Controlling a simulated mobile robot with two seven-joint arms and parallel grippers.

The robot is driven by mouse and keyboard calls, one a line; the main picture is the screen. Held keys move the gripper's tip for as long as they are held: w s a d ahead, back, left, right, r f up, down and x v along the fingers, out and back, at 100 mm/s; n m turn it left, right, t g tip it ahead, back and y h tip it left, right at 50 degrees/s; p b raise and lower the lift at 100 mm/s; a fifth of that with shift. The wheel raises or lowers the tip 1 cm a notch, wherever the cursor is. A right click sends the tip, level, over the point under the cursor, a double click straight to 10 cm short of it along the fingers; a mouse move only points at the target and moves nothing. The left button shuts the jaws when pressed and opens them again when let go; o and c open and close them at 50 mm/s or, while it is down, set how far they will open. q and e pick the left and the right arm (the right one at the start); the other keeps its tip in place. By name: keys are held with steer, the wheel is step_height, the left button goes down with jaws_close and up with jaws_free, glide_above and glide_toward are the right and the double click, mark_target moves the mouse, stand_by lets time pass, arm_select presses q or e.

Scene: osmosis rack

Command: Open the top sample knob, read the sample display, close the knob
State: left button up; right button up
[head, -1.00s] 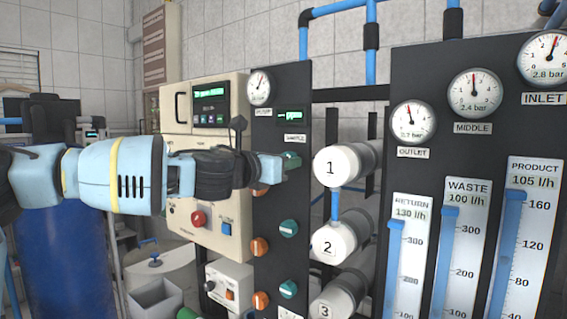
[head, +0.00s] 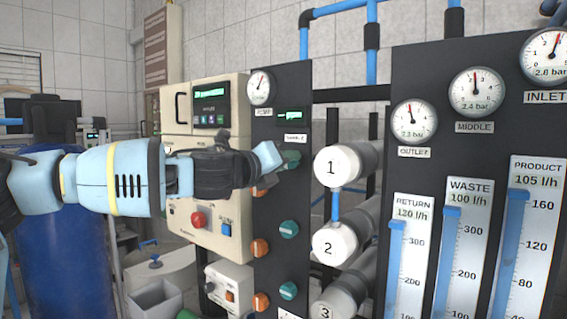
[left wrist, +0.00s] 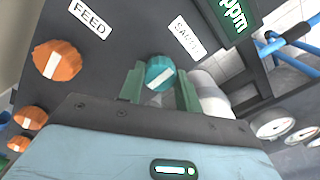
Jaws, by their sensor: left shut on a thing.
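The top sample knob (head: 293,157), teal, sits on the dark panel under the SAMPLE label (head: 295,138). My left gripper (head: 279,160) is shut on it, and the hand looks rolled over. In the left wrist view the teal knob (left wrist: 160,73) with its white pointer line sits between the green fingers (left wrist: 159,88). The sample display (head: 289,115) above glows green; its digits are too small to read. In the left wrist view the display (left wrist: 234,16) shows "ppm", the rest cut off by the frame.
An orange feed knob (left wrist: 57,60) is left of the teal knob in the left wrist view. Lower teal knobs (head: 289,229) and orange knobs (head: 260,247) line the panel. White cylinders (head: 335,166) stand close to its right. The outlet gauge (head: 414,120) reads about 2.3 bar.

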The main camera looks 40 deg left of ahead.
steer(key=shift+a, duration=0.15)
arm_select(q)
steer(key=o, duration=1)
arm_select(e)
steer(key=shift+w, duration=0.1)
arm_select(q)
steer(key=s+p, duration=0.2)
steer(key=s, duration=0.5)
steer(key=shift+s+d+p, duration=0.3)
steer(key=shift+s+d, duration=0.1)
steer(key=shift+d, duration=0.05)
arm_select(e)
steer(key=shift+t, duration=0.4)
steer(key=r, duration=0.1)
steer(key=w+r, duration=0.2)
steer(key=shift+w+d+r, duration=0.2)
steer(key=shift+w+d, duration=0.05)
steer(key=shift+d, duration=0.05)
